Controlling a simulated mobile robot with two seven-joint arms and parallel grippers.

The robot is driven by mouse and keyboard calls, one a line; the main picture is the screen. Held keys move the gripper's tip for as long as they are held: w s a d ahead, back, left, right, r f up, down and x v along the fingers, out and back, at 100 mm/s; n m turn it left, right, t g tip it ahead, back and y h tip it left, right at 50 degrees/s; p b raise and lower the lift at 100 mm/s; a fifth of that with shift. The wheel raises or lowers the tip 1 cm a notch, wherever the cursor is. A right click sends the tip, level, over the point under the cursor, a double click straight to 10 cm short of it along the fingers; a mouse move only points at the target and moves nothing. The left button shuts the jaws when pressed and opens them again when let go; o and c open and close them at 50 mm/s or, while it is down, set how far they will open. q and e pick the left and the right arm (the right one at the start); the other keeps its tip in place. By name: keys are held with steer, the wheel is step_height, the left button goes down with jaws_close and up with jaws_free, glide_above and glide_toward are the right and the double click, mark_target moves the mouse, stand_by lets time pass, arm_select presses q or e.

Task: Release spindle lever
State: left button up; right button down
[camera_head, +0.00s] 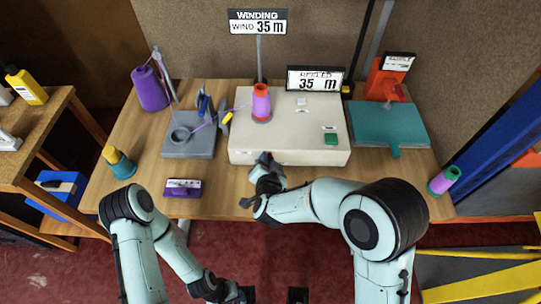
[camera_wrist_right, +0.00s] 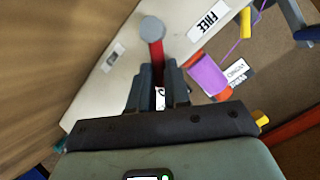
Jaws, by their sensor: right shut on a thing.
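The spindle lever (camera_wrist_right: 155,52), a red bar with a round grey knob, shows in the right wrist view at the front of the cream winder box (camera_head: 245,145). My right gripper (camera_wrist_right: 158,80) is shut on the red bar, with the knob beyond the fingertips. In the head view, my right gripper (camera_head: 264,164) is at the box's front edge and hides the lever. A white label reading FREE (camera_wrist_right: 209,20) is to the right of the knob. A purple cone with red ends (camera_head: 261,102) stands on the box. My left gripper (camera_head: 235,292) is low, away from the table; its jaws are unclear.
The winding sign (camera_head: 257,22) and the reeled sign (camera_head: 315,79) both read 35 m. A purple thread cone (camera_head: 150,90) and grey thread stand (camera_head: 188,148) are left of the box. A teal machine (camera_head: 388,125) stands right. A purple block (camera_head: 183,188) lies near the front edge.

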steer(key=a+r+n+h+p, duration=0.1)
steer(key=n+p, duration=0.1)
steer(key=p, duration=0.1)
steer(key=shift+w+a+h, duration=0.1)
steer(key=shift+a+h, duration=0.15)
steer(key=shift+h, duration=0.15)
arm_select(q)
step_height(320, 180, up, 6)
steer(key=w+p, duration=0.1)
steer(key=w, duration=0.1)
steer(key=shift+w+p, duration=0.3)
steer(key=shift+p, duration=0.05)
arm_select(e)
steer(key=shift+a+n+h, duration=0.35)
steer(key=shift+n+h, duration=0.15)
steer(key=shift+n, duration=0.2)
arm_select(q)
steer(key=shift+r, duration=0.1)
arm_select(e)
steer(key=c, duration=1.4)
jaws_free()
steer(key=shift+f, duration=0.15)
arm_select(q)
steer(key=shift+s+f+b, duration=0.25)
steer(key=shift+f+b, duration=0.15)
steer(key=shift+f, duration=0.1)
arm_select(e)
steer(key=v, duration=1.3)
steer(key=shift+a, duration=0.1)
